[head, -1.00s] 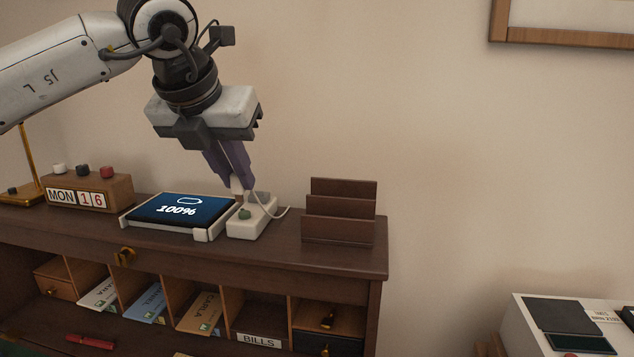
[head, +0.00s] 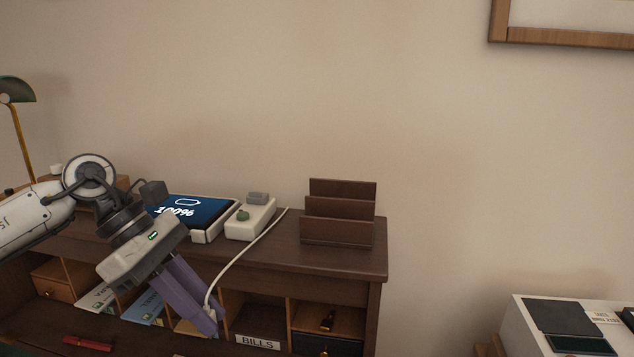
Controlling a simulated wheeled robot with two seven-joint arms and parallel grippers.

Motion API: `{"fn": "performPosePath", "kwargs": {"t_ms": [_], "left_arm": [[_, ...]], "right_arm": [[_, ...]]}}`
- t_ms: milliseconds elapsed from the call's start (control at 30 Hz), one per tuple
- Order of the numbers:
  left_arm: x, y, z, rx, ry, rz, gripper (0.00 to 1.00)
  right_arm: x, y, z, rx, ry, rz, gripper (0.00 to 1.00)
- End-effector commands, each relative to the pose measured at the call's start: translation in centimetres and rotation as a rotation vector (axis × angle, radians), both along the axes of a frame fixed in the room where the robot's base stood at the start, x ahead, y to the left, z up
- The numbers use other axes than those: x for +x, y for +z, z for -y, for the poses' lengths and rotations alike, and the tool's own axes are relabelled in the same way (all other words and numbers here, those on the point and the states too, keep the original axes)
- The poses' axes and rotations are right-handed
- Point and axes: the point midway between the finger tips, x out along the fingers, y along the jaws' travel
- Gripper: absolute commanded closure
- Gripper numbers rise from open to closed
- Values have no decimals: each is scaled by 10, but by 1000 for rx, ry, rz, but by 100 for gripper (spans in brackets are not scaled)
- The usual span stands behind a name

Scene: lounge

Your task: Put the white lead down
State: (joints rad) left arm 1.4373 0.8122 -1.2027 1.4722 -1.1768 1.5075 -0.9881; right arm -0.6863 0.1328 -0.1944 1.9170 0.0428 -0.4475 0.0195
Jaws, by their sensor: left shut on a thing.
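The fingers hide most of the plug end and part of the card slot behind. My right gripper is not in view.
A tablet (head: 190,209) reading 100% lies on a stand left of the block, partly behind my arm. A brown letter rack (head: 339,213) stands to the right. A red pen (head: 88,343) lies in the lower desk. The desk top (head: 285,250) is bare before the rack.

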Motion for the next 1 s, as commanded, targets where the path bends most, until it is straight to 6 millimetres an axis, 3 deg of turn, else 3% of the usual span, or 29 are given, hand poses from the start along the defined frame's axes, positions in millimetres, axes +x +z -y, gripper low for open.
{"fn": "performPosePath", "kwargs": {"t_ms": [300, 600, 733, 1000], "left_arm": [[-62, -57, -17, 0, -766, -5, 100], [-120, -91, -36, -1, -1377, 1, 100], [-128, -94, -40, 2, -1466, 5, 100], [-129, -96, -40, -1, -1476, 6, 100]], "right_arm": [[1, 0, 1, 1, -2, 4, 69], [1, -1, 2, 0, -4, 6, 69], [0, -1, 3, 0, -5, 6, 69], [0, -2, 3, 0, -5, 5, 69]]}}
